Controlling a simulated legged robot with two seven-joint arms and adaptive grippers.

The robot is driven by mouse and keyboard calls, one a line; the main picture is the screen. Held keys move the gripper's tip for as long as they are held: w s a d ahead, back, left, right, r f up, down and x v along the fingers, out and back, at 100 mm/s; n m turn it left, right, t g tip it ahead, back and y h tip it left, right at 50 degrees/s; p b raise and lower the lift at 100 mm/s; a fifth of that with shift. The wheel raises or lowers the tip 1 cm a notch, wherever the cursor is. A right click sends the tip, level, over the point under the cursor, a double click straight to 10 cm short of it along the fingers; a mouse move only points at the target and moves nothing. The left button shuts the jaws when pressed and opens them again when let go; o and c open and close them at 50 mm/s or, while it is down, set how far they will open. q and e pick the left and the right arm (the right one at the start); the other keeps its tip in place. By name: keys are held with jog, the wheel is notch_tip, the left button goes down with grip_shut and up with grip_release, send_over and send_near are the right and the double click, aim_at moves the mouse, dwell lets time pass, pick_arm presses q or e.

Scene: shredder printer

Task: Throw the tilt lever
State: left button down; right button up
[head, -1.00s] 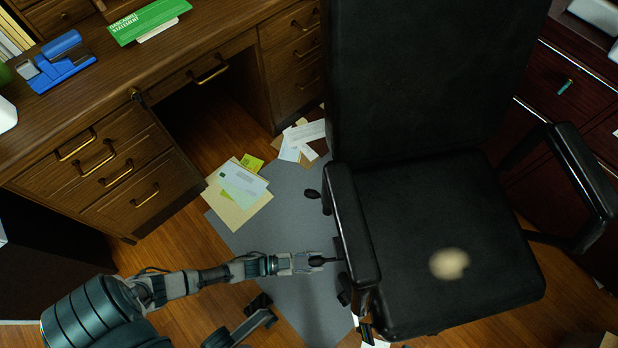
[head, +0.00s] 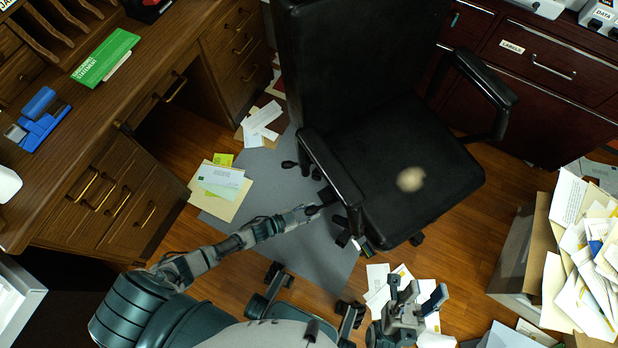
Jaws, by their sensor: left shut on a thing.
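A black office chair (head: 400,165) stands right of the desk, with a pale round patch on its seat. My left gripper (head: 306,212) is shut on a dark lever (head: 325,197) at the left side of the chair, below the armrest. The gripper fingers cover part of this lever. A second dark lever (head: 289,164) sticks out farther back on the same side, apart from the gripper. I cannot tell by any label which one is the tilt lever. My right gripper (head: 415,292) is low in the view, with its fingers apart and empty, over papers on the floor.
A wooden desk (head: 90,150) fills the left, with a blue stapler or punch (head: 40,120) on it. A dark red cabinet (head: 545,75) stands behind right. A box heaped with papers (head: 510,260) is at the right. Loose papers (head: 220,185) lie on the grey mat (head: 275,240).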

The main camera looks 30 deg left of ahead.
pick_arm(q)
jog(key=c, duration=0.8)
grip_release()
jog(key=shift+w+r, duration=0.1)
jog(key=shift+r, duration=0.2)
jog(key=shift+o, duration=0.2)
jog(key=shift+f, duration=0.1)
jog(key=shift+s+a, duration=0.15)
jog(key=shift+s, duration=0.15)
jog(key=v, duration=1.1)
jog(key=shift+a, duration=0.15)
